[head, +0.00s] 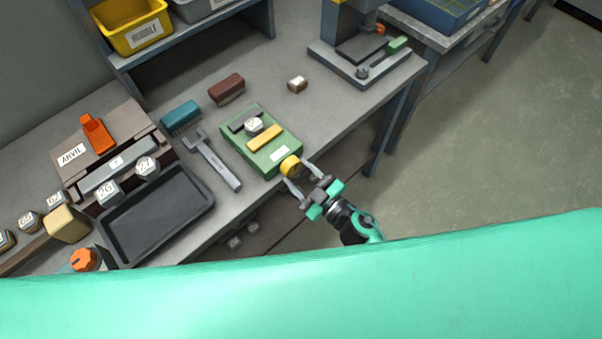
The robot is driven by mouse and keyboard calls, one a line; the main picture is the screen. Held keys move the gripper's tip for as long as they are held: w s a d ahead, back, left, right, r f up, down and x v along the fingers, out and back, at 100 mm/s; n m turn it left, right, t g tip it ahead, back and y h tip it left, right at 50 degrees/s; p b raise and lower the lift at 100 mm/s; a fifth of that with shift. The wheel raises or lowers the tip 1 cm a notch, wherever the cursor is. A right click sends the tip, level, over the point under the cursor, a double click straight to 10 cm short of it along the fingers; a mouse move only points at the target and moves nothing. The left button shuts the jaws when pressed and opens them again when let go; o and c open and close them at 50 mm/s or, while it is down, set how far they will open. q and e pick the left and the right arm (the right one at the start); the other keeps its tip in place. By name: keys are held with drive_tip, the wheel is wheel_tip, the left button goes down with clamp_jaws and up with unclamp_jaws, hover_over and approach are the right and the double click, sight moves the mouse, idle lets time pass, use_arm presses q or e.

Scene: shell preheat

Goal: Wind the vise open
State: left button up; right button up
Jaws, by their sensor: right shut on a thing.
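The vise is a green block-shaped body (262,151) on the grey bench, near its front edge. A dark bar, a yellow bar and a small light part with a dark mark lie across its top. A round yellow knob (291,165) sits at its front corner, facing the bench edge. My right gripper (299,179) reaches in from the lower right, its two fingers around the yellow knob and shut on it. My left gripper is not in view. Whether anything is clamped in the vise I cannot tell.
A wrench (212,159) and a dark tray (157,216) lie left of the vise. Teal (180,116) and dark red (226,88) brushes lie behind it. A fixture (365,60) stands at back right. Bench right of the vise is mostly clear.

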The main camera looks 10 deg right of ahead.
drive_tip(key=n, duration=0.3)
drive_tip(key=shift+n, duration=0.4)
drive_tip(key=n, duration=0.3)
drive_tip(key=shift+n+b, duration=0.3)
drive_tip(key=shift+b, duration=0.1)
drive_tip(key=n, duration=0.3)
drive_tip(key=shift+f+n+b, duration=0.1)
drive_tip(key=shift+n+b, duration=0.25)
drive_tip(key=shift+n, duration=0.95)
drive_tip(key=n+b, duration=0.1)
drive_tip(key=n, duration=0.4)
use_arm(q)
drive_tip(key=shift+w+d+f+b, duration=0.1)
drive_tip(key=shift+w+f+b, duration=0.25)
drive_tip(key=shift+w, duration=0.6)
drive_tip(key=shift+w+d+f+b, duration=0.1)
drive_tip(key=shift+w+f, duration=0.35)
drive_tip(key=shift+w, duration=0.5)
use_arm(e)
drive_tip(key=shift+n, duration=1.8)
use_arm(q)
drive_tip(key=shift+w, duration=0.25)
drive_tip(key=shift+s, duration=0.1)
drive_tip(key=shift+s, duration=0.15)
use_arm(e)
drive_tip(key=o, duration=1)
